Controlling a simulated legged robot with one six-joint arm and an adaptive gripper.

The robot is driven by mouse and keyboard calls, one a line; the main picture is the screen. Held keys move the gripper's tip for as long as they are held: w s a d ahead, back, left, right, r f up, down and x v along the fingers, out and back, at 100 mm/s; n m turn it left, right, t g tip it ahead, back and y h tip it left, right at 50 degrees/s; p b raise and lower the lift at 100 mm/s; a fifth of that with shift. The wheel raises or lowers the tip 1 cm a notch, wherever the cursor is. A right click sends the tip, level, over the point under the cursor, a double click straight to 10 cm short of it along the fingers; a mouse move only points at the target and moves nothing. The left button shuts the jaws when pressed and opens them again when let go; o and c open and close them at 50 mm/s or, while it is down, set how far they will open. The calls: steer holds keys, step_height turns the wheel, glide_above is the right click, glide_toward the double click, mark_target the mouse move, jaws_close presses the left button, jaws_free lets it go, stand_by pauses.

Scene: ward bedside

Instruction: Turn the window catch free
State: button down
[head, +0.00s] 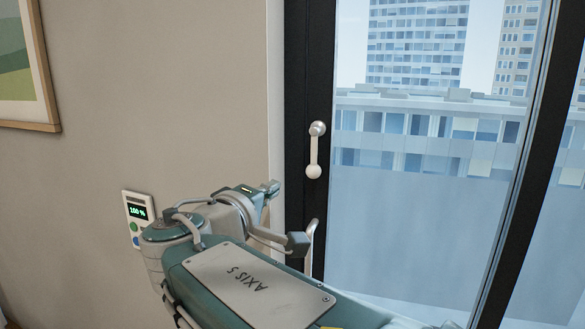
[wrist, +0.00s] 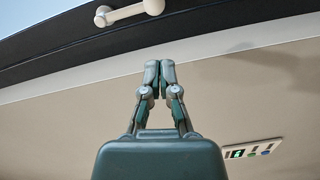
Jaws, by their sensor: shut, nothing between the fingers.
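The window catch (head: 314,152) is a pale lever on the dark window frame (head: 304,100). It hangs straight down from a round grey pivot at its top to a rounded knob at its bottom. In the wrist view the catch (wrist: 128,12) lies at the top edge, its knob partly cut off. My gripper (wrist: 160,66) is shut and empty, its fingertips pointing toward the frame and apart from the catch. In the head view my gripper (head: 271,187) is small, to the left of and a little below the knob, in front of the wall's edge.
A framed picture (head: 25,70) hangs upper left.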

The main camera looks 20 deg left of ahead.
mark_target(315, 151)
steer(key=w, duration=0.6)
steer(key=w+d, duration=0.1)
steer(key=w, duration=0.1)
steer(key=shift+w+r, duration=0.1)
steer(key=shift+w, duration=0.3)
steer(key=shift+w+a, duration=0.15)
steer(key=shift+w, duration=0.3)
steer(key=shift+d, duration=0.4)
steer(key=shift+n, duration=0.4)
